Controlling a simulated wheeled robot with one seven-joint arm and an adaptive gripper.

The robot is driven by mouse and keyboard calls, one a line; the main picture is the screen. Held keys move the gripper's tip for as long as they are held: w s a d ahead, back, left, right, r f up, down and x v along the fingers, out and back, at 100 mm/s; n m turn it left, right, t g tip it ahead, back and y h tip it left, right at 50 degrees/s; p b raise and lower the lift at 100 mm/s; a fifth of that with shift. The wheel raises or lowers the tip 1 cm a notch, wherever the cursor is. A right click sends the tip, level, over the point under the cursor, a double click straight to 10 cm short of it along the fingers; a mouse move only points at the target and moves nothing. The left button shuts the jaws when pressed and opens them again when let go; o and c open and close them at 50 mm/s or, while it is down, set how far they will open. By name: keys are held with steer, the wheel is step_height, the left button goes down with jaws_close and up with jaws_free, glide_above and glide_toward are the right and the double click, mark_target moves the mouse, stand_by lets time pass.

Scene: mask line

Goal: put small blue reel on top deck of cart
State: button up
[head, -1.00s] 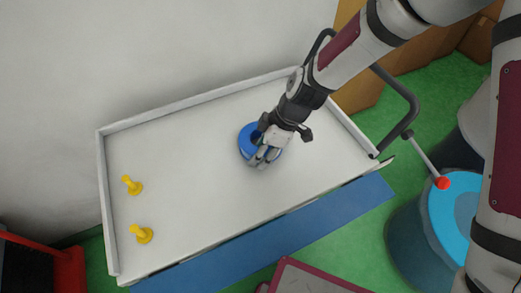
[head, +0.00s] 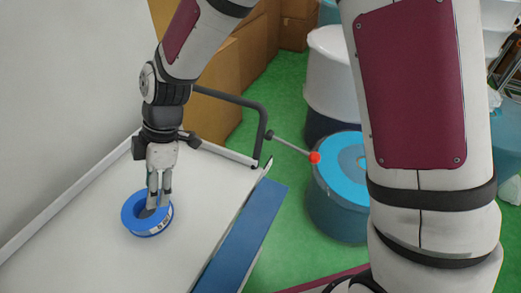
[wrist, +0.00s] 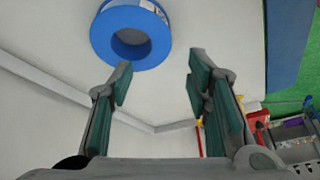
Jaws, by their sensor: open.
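The small blue reel (head: 132,220), a ring with a dark centre hole and a white label on its side, lies flat on the white top deck (head: 92,225) of the cart. My gripper (head: 158,205) is open and points down over the reel, its fingertips covering part of it in the head view. In the wrist view the reel (wrist: 103,38) lies beyond the fingertips, toward the upper left, and neither finger (wrist: 158,75) grips it. The deck (wrist: 215,25) shows behind it with its raised rim.
A black handle with a red-tipped rod (head: 314,157) rises at the deck's end. A blue strip (head: 248,235) runs along its side. A large blue-topped drum (head: 330,195) stands on the green floor (head: 285,110) to the right, with cardboard boxes (head: 228,75) behind.

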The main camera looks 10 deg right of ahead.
steer(key=s+d+r+m+t+h, duration=0.2)
steer(key=d+r+m, duration=0.35)
steer(key=d, duration=0.45)
steer(key=s+d+r+m+t+h, duration=0.1)
steer(key=d+r+m, duration=0.5)
steer(key=d, duration=0.4)
steer(key=s+d+r+m+t, duration=0.1)
steer(key=s+d+r+m, duration=0.2)
steer(key=s+d+m, duration=0.2)
steer(key=s+d+r+m+t+h, duration=0.1)
steer(key=s+d+r+m, duration=0.2)
steer(key=s+d+m, duration=0.2)
steer(key=s+d, duration=0.2)
steer(key=s, duration=0.1)
steer(key=shift+d, duration=0.25)
steer(key=shift+r, duration=0.2)
step_height(320, 180, up, 2)
steer(key=shift+t+p, duration=0.4)
steer(key=shift+p, duration=0.4)
